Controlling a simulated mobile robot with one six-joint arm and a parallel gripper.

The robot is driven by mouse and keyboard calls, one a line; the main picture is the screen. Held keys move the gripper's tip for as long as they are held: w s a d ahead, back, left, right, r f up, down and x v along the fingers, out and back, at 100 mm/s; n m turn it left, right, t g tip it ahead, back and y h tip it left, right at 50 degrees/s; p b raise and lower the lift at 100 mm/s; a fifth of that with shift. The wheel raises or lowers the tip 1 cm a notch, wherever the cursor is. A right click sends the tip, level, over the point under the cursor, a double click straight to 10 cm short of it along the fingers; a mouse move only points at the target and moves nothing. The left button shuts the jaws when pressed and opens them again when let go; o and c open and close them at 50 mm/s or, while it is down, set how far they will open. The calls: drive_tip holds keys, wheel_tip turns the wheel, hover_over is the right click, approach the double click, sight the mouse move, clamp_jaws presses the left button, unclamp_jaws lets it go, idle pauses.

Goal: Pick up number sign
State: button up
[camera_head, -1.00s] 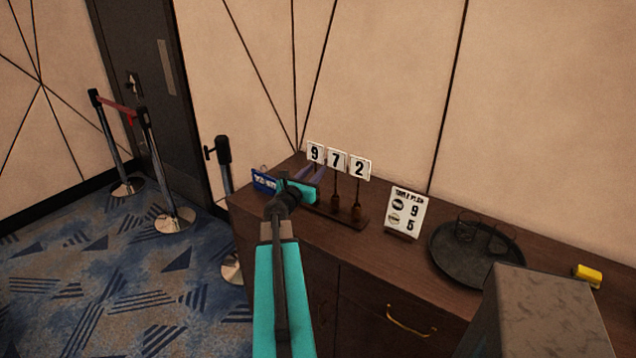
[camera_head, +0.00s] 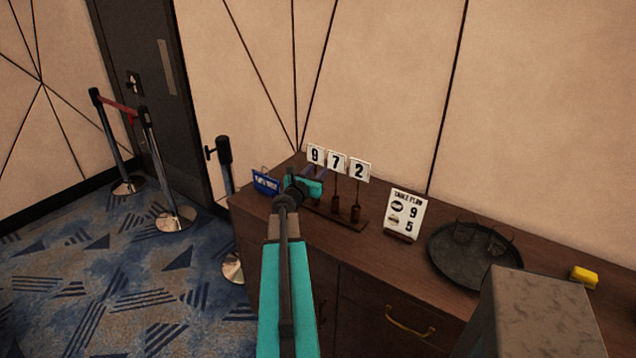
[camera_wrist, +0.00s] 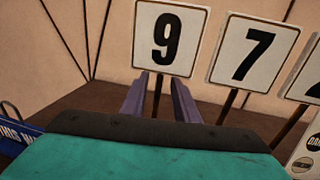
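Three white number signs stand on thin dark posts in a dark wooden rack (camera_head: 345,217) on the cabinet. They read 9 (camera_head: 315,154), 7 (camera_head: 336,160) and 2 (camera_head: 359,169) from left to right. My gripper (camera_wrist: 159,84) is open, with its two purple fingers pointing at the sign 9. In the wrist view the post of the sign 9 (camera_wrist: 166,40) shows between the fingers, just below the plate. I cannot tell how deep the post is between them. The sign 7 (camera_wrist: 254,52) is to the right, clear of the fingers. My arm hides part of the rack.
On the cabinet top (camera_head: 400,258) a blue sign (camera_head: 266,181) stands left of the rack. A table-plan card (camera_head: 405,213), a round black tray (camera_head: 452,270) with glasses, and a yellow block (camera_head: 585,276) are to the right. The wall is close behind.

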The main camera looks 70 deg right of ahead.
drive_tip(key=shift+d, duration=0.65)
clamp_jaws()
